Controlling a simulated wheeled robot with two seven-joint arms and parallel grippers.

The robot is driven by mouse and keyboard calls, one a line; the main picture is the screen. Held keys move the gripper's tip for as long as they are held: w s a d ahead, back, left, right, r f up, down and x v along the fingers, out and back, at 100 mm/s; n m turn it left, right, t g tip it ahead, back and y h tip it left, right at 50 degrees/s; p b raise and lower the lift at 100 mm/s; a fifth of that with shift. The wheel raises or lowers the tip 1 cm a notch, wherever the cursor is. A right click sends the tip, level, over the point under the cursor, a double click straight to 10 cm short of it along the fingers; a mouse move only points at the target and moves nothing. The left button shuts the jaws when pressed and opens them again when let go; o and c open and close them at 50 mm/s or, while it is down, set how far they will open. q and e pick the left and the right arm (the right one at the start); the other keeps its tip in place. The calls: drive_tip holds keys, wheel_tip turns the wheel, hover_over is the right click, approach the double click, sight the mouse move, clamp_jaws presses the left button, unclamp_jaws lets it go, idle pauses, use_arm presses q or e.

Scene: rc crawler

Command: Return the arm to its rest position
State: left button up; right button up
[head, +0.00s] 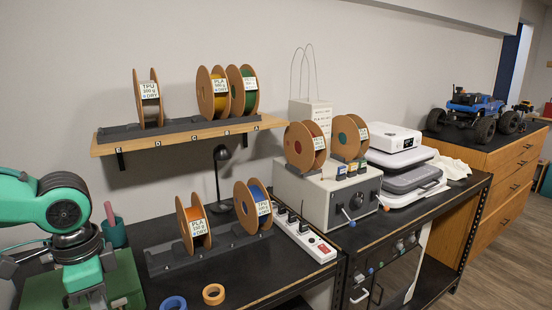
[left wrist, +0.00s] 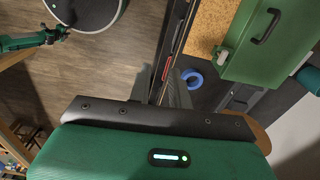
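My left arm (head: 62,215) is green and black and comes in from the left in the head view, bent down over the left end of the dark bench. Its fingertips are not clear there. In the left wrist view my left gripper (left wrist: 160,80) shows two grey fingers apart, with nothing between them, over the bench edge and floor. A green arm with a dark end (left wrist: 57,34), apparently my right one, shows small at the upper left of that view. Its finger state is too small to tell. My right arm is outside the head view.
A green case (left wrist: 262,45) and a blue tape ring (left wrist: 192,79) lie near the left gripper. An orange tape ring (head: 213,294), spools on a rack (head: 206,248) and a power strip (head: 305,238) occupy the bench. A shelf (head: 180,137) with spools hangs above. Floor (left wrist: 110,70) is open.

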use_arm(q)
drive_tip(key=s+a+f+n, duration=0.1)
drive_tip(key=s+a+f, duration=0.1)
drive_tip(key=a+f, duration=0.9)
drive_tip(key=s+a+f+n+t, duration=0.2)
drive_tip(key=s+f, duration=0.3)
drive_tip(key=f, duration=0.5)
drive_tip(key=s+d+f+n, duration=0.2)
drive_tip(key=s+d+f, duration=0.45)
drive_tip(key=f, duration=0.45)
drive_tip(key=s+d+f+n+t, duration=0.1)
drive_tip(key=d+n, duration=0.1)
drive_tip(key=d, duration=0.4)
drive_tip(key=s+d+f+n, duration=0.1)
drive_tip(key=s+d+n, duration=0.1)
drive_tip(key=d, duration=0.4)
wheel_tip(320, 180, down, 31)
drive_tip(key=g, duration=0.1)
drive_tip(key=s+a+f+g, duration=0.1)
drive_tip(key=s+a+f, duration=0.1)
drive_tip(key=s+f, duration=1.7)
drive_tip(key=shift+s+a, duration=0.3)
drive_tip(key=shift+a, duration=0.1)
